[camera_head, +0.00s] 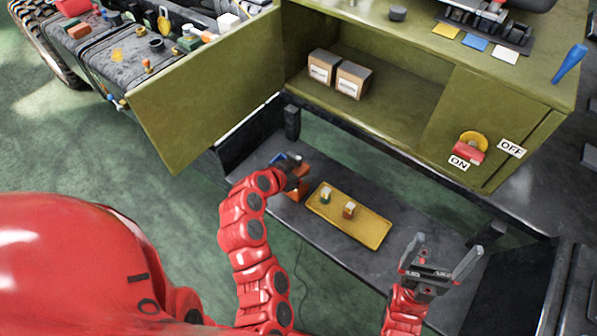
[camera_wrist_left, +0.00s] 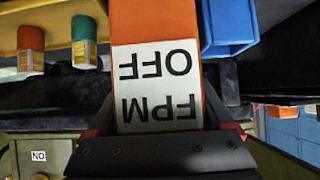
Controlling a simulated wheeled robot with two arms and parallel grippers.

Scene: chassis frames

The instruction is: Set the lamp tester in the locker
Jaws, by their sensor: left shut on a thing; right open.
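My left gripper (camera_head: 297,174) is shut on an orange device (camera_wrist_left: 156,20), likely the lamp tester, low over the dark lower shelf. In the left wrist view the device bears a white label with upside-down lettering that includes OFF; its far end is cut off. In the head view only a little of the orange device (camera_head: 297,193) shows beneath the gripper. The locker (camera_head: 400,110) is the olive green cabinet at the upper middle, its door (camera_head: 210,105) swung open to the left. My right gripper (camera_head: 446,256) is open and empty at the lower right.
Two cardboard boxes (camera_head: 338,73) stand at the left inside the locker; the floor to their right is bare. A yellow tray (camera_head: 372,232) with two small parts lies on the lower shelf (camera_head: 330,255). A blue bin (camera_wrist_left: 228,25) is beside the device. A red-and-yellow switch (camera_head: 470,147) sits on the front.

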